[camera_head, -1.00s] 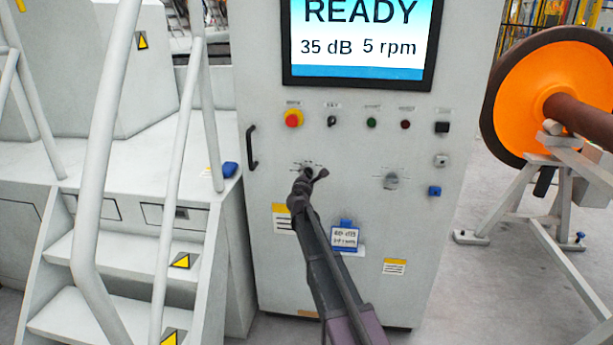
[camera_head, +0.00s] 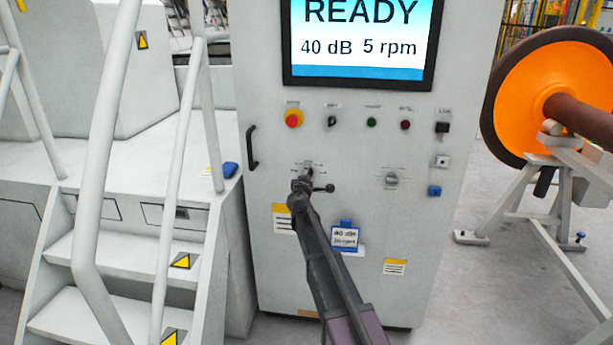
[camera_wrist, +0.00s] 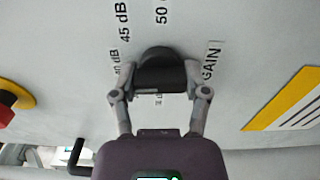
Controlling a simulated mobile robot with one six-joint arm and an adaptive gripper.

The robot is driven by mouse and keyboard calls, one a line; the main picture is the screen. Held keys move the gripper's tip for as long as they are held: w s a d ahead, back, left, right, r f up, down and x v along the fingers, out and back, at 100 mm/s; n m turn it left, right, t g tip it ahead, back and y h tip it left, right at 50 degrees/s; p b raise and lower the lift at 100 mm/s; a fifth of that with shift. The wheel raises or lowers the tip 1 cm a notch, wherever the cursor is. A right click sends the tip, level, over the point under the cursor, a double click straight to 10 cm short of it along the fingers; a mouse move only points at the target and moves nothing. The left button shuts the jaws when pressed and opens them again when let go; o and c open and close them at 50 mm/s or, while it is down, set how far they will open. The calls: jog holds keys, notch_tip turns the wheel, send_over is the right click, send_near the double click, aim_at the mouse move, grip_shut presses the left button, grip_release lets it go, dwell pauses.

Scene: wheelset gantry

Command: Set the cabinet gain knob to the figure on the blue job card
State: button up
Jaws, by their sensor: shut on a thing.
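The gain knob (camera_wrist: 158,68) is a dark round knob on the cabinet front, beside a "GAIN" label (camera_wrist: 211,62) in the wrist view. My gripper (camera_wrist: 160,92) is shut on it, one finger on each side. In the head view my gripper (camera_head: 306,182) covers most of the knob. The cabinet screen (camera_head: 360,42) reads "READY", "40 dB" and "5 rpm". The blue job card (camera_head: 345,237) hangs low on the cabinet; its top line appears to read 40 dB, with a smaller, blurred rpm line below.
A second knob (camera_head: 392,179) sits to the right on the same panel. A red stop button (camera_head: 293,118) is above left. White stairs with rails (camera_head: 100,180) stand at left. An orange wheel (camera_head: 550,95) on a stand is at right.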

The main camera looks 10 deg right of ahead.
jog(key=shift+w+m, duration=0.1)
jog(key=shift+m, duration=0.4)
jog(key=o, duration=1.2)
jog(key=shift+c, duration=0.2)
jog(key=v, duration=1.2)
